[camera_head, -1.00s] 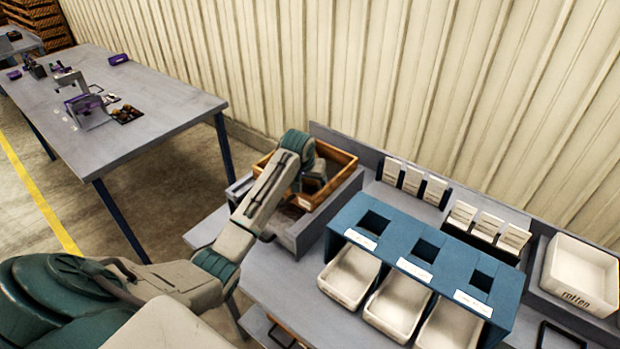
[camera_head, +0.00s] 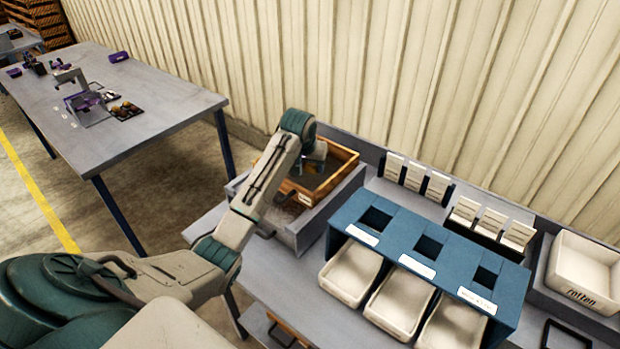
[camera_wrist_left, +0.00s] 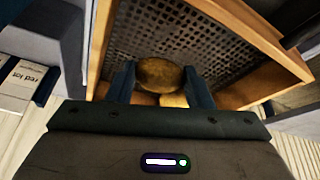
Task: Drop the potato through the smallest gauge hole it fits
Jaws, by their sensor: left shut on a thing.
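My left gripper (camera_wrist_left: 160,85) is shut on a brown, rounded potato (camera_wrist_left: 158,74), held between its two dark fingers. In the head view the left gripper (camera_head: 313,165) is over the wooden crate (camera_head: 338,182), and the potato cannot be made out there. The blue gauge stand (camera_head: 402,228) has three square holes: a left one (camera_head: 376,219), a middle one (camera_head: 428,248) and a right one (camera_head: 486,279), which looks smallest. My right gripper is not in view.
White bins (camera_head: 350,273) stand under the holes. White label cards (camera_head: 415,178) stand behind the gauge. A white bin marked "rotten" (camera_head: 583,275) is at the far right. The grey tray wall (camera_head: 330,215) lies between crate and gauge.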

